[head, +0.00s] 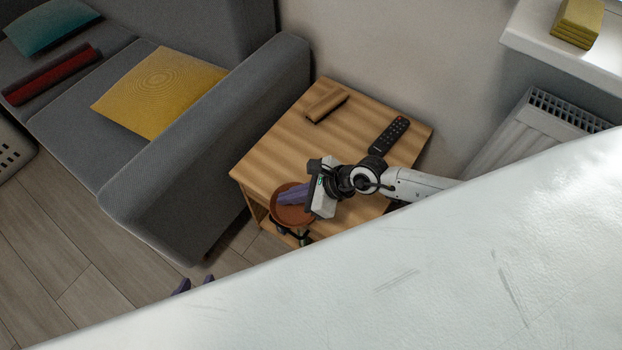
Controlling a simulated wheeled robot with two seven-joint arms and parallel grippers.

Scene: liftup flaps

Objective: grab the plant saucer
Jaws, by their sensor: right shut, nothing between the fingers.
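The plant saucer (291,215) is a round terracotta-brown dish at the front edge of the wooden side table (262,160). Small dark wheel-like parts show just below it. My right gripper (280,199) has purple fingers, which are shut with nothing between them. They lie across the saucer in the picture and hide part of it; I cannot tell whether they touch it.
A remote (388,135) and a small brown wooden object (326,104) lie on the table. A grey sofa (215,140) stands left of it, a radiator (535,125) to the right. A large white surface (400,280) hides the lower right. Wood floor (90,290) shows at lower left.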

